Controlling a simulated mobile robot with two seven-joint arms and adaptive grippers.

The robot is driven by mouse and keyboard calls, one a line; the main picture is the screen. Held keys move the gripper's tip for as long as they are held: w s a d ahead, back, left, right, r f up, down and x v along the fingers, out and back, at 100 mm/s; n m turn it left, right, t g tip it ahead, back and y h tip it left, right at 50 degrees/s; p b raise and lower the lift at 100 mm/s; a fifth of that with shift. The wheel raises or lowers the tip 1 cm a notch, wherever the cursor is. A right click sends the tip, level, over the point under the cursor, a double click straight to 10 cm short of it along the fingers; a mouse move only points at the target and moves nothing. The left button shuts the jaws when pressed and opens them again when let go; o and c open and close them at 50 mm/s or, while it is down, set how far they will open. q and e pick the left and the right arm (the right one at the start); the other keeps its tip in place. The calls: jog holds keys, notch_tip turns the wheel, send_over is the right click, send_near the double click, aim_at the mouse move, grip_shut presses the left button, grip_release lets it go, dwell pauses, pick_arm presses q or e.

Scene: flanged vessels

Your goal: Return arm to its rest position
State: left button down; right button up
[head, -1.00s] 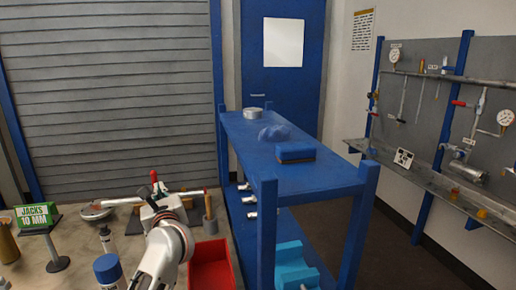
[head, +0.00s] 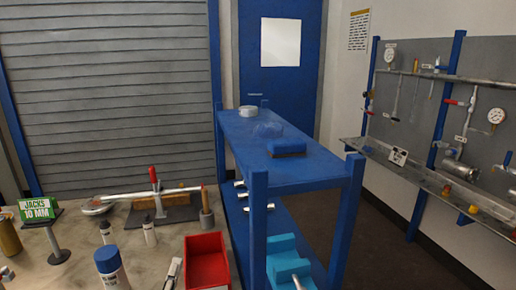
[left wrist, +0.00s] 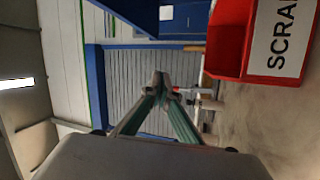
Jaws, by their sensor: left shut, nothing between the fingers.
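My left gripper (left wrist: 160,85) shows in the left wrist view, its two fingers meeting at the tips, shut and empty. It is clear of any object, with the grey slatted shutter and part of the bench behind it. A red bin (left wrist: 232,35) labelled "SCRA…" is at the upper right of that view. In the head view the arm no longer covers the bench. A small pale shape (head: 172,273) shows at the bottom edge beside the red bin (head: 207,262); I cannot tell what it is. My right gripper is in neither view.
The bench (head: 130,235) holds a blue-capped bottle (head: 109,267), a green "JACKS 10 MM" sign (head: 36,210) and a red-handled tool (head: 156,190). A blue shelf (head: 310,167) stands right of the bench. Open floor (head: 390,245) lies between it and the gauge wall.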

pick_arm(q)
jog(key=s+f+m+g+h, duration=0.1)
jog(key=s+f+m+g, duration=0.4)
jog(key=s+f+m, duration=0.4)
jog(key=s+f+m+g, duration=0.5)
jog(key=s+f+m, duration=0.5)
jog(key=f, duration=0.8)
jog(key=s+d, duration=0.1)
jog(key=s, duration=0.2)
jog(key=shift+s+f+h, duration=0.35)
jog(key=shift+f+h, duration=0.05)
